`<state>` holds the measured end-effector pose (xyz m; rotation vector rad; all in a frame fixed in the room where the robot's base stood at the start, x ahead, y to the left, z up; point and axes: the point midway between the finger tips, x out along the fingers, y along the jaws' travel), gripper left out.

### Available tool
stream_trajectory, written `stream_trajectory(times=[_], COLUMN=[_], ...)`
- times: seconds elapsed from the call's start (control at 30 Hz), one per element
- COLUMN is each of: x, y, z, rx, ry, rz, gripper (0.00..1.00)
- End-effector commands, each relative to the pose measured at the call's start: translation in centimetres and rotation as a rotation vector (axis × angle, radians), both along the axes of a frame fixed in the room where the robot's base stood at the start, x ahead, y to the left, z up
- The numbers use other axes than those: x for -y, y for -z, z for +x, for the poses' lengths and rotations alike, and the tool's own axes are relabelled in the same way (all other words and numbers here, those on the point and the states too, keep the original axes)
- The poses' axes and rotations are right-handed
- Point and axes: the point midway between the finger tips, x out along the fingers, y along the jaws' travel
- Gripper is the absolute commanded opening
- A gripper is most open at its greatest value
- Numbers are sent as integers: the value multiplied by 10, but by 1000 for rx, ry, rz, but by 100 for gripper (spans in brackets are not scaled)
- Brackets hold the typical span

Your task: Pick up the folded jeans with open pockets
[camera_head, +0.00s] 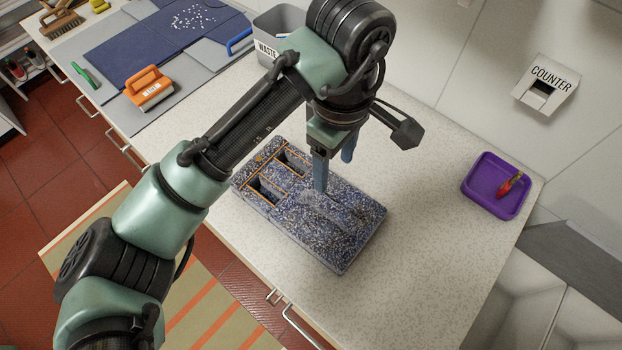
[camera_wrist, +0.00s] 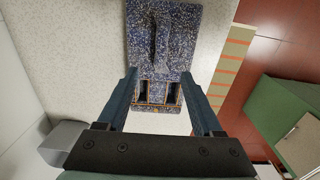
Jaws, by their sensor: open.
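No cloth jeans show. A blue-speckled, stone-like slab (camera_head: 345,235) lies flat on the pale counter. It has two rectangular openings edged in orange at its left end and a long raised strip or groove on its right part; I cannot tell which. In the wrist view the slab (camera_wrist: 175,60) has its openings nearest me. My gripper (camera_head: 333,172) is over the slab, fingers pointing down, open and empty.
A purple tray (camera_head: 478,203) holding a red object (camera_head: 510,184) stands at right. A grey waste bin (camera_head: 278,22) is behind my arm. An orange-handled tool (camera_head: 150,87) and a dark blue sheet (camera_head: 135,45) lie at left. Counter right of the slab is clear.

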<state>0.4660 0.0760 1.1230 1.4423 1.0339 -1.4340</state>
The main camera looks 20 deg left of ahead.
Motion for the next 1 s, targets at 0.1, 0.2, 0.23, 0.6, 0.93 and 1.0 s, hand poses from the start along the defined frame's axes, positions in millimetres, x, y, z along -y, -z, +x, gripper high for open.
stream_trajectory(times=[0.1,0.2,0.23,0.6,0.93,1.0], x=[-3,-3,-3,-2,-3,-3], y=[17,35,41,79,121,126], z=[-3,-3,-3,-2,-1,0], rx=[-17,-16,-16,-10,-11,-9], ry=[-15,-13,-12,-10,-8,-9], rz=[2,3,4,3,5,4], gripper=[68,68,68,68,68,68])
